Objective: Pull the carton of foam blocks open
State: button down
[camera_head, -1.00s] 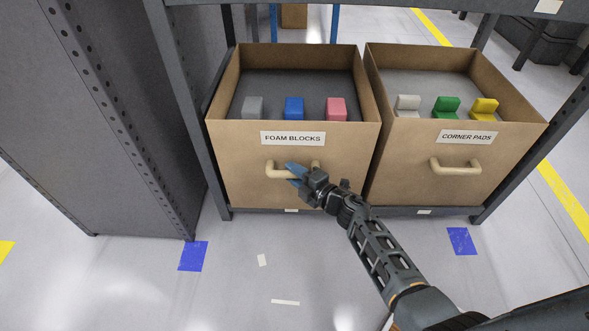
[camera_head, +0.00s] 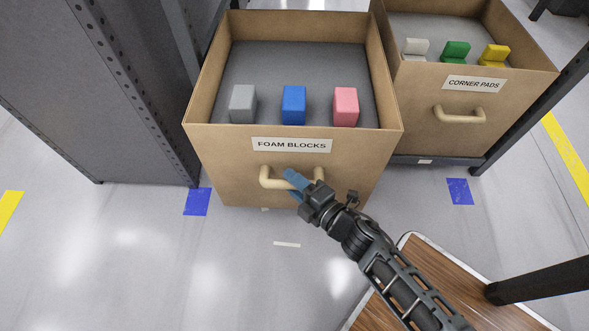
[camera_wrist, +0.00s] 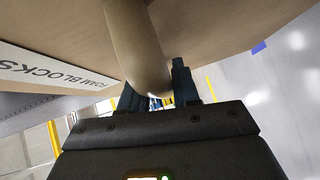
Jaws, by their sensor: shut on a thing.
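The foam blocks carton (camera_head: 225,165) is a brown open-topped box with a "FOAM BLOCKS" label (camera_head: 291,145) on its front. It stands out in front of the corner pads carton. Inside are a grey block (camera_head: 243,104), a blue block (camera_head: 293,105) and a pink block (camera_head: 345,107). My gripper (camera_head: 297,183), with blue fingers, is shut on the carton's tan handle (camera_head: 268,180), right of its middle. In the wrist view the handle (camera_wrist: 138,50) runs down between the dark fingers (camera_wrist: 158,88); their tips are partly hidden.
The corner pads carton (camera_head: 430,125) stands on the rack at the right, with white, green and yellow pads. A dark perforated upright (camera_head: 110,90) stands close on the left. A wood-topped surface (camera_head: 440,270) is at lower right. The floor in front of the foam blocks carton is clear.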

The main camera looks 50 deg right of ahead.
jog(key=shift+s+a, duration=0.25)
jog(key=shift+a, duration=0.1)
jog(key=c, duration=0.9)
grip_release()
jog(key=shift+s, duration=0.1)
jog(key=s+r+p, duration=0.1)
jog(key=s, duration=0.6)
jog(key=shift+s+a+p, duration=0.25)
jog(key=shift+a+p, duration=0.05)
jog(key=shift+a, duration=0.1)
